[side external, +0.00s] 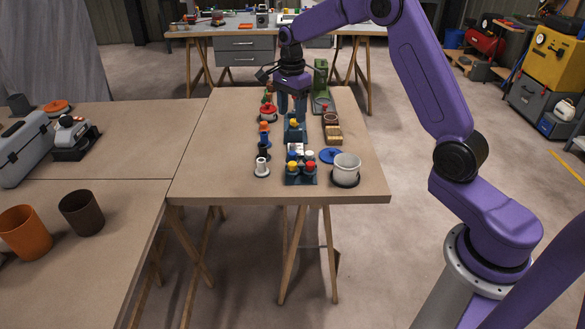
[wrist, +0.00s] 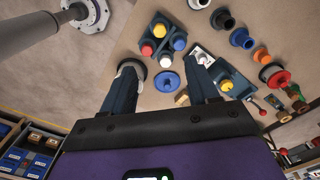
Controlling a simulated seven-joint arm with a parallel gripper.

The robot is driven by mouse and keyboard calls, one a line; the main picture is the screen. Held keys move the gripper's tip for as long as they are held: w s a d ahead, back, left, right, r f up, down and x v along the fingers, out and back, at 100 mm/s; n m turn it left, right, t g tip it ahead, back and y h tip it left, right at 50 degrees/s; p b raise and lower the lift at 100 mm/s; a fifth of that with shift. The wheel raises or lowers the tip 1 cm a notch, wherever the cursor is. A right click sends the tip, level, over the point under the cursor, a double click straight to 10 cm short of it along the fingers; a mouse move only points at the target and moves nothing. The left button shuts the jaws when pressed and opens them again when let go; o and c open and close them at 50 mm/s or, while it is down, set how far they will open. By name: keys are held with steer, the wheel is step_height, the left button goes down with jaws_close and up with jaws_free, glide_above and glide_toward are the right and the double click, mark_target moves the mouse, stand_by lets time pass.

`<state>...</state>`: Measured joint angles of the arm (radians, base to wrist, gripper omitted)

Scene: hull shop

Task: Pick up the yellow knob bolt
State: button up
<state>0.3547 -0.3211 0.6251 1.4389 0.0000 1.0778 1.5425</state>
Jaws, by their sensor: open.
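Two yellow-topped pieces show. One yellow knob (side external: 294,123) sits on a dark blue base near the middle of the bench; in the wrist view this knob (wrist: 227,86) is just right of the right finger. The other yellow knob (side external: 292,166) stands in a dark blue block (side external: 301,181) with blue, white and red ones; in the wrist view it (wrist: 159,30) is at the block's far corner. I cannot tell which is the knob bolt. My gripper (side external: 292,108) is open, fingers pointing down above the bench. Its fingers (wrist: 164,68) also show in the wrist view, with no object gripped.
Several spools and knobs, including a red one (side external: 268,112), line the left. A wooden block (side external: 332,132) is at the right.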

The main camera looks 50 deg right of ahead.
glide_above(292, 163)
step_height(292, 163, down, 11)
steer(key=shift+s+a+f, duration=0.1)
steer(key=shift+a, duration=0.05)
steer(key=shift+f, duration=2.75)
steer(key=shift+c, duration=0.2)
jaws_close()
steer(key=shift+r, duration=0.15)
